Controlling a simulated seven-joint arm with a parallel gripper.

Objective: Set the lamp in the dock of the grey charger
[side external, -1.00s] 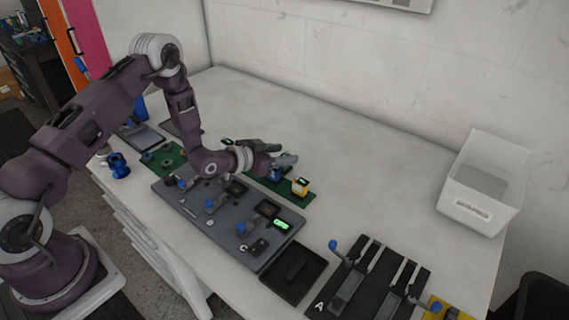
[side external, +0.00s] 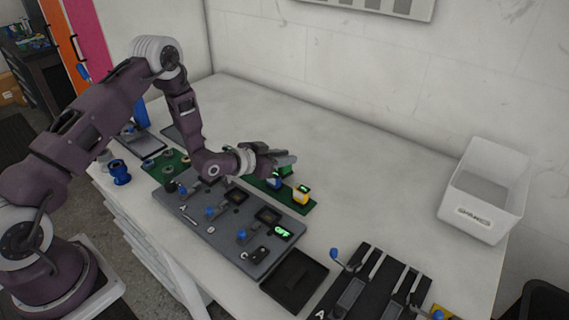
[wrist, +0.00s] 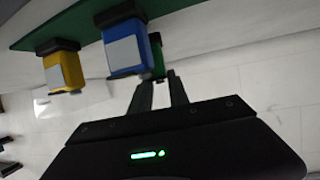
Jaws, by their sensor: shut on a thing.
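My gripper (side external: 290,161) is low over the far side of the green strip (side external: 308,208). In the wrist view its two fingers (wrist: 160,82) are shut on a small green block (wrist: 157,58), which is partly hidden behind a blue block. The blue block (side external: 274,182) and a yellow block (side external: 301,195) stand on the strip; they also show in the wrist view, blue (wrist: 124,48) and yellow (wrist: 62,70), each with a grey face. I cannot tell for certain which piece is the lamp. A dark grey panel (side external: 225,240) with docks and blue knobs lies in front; I cannot single out the charger.
The panel carries a lit green display (side external: 283,232). A black tray (side external: 295,278) and a black slotted rack (side external: 375,285) lie to its right. A white bin (side external: 485,195) stands at the far right. The back and middle of the table are clear.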

